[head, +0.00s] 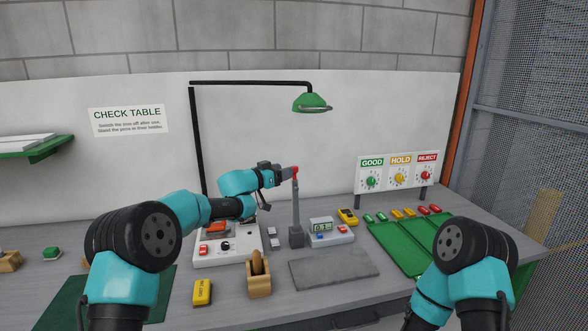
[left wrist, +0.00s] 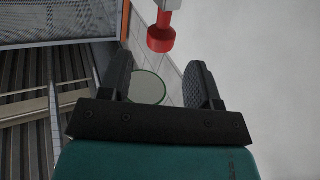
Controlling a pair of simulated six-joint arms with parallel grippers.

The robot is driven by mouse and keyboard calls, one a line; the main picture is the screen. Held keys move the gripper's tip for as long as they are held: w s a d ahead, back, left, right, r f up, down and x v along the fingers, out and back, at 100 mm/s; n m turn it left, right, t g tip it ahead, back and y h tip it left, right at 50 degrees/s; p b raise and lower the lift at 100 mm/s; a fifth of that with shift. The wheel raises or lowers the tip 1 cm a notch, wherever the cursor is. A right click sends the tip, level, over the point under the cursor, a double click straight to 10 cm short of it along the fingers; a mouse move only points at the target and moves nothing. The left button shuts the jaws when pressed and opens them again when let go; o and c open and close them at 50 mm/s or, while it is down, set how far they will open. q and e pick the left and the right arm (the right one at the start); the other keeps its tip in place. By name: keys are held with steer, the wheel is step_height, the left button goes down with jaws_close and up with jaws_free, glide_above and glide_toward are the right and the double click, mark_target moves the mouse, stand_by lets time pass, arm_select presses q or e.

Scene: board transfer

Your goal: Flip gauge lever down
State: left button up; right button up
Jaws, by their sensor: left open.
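The gauge is a grey upright post (head: 296,212) on a dark base, beside a small box with a digital display (head: 321,225). A red knob (head: 295,170) shows at the top of the post; I take it for the lever's end. My left gripper (head: 285,173) is at the height of this knob, just left of it, and partly overlaps it. In the left wrist view the red knob (left wrist: 161,38) hangs from a pale grey part, beyond the open, empty fingers of the gripper (left wrist: 160,76). Contact is not visible. My right gripper is out of view.
A grey plate (head: 334,273) lies in front of the gauge. A control box (head: 225,260) and a wooden holder (head: 259,282) stand left of it. A green tray (head: 400,252) is at right. A green lamp (head: 311,101) hangs above.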

arm_select(q)
steer(key=shift+x, duration=2.8)
steer(key=shift+c, duration=0.5)
jaws_close()
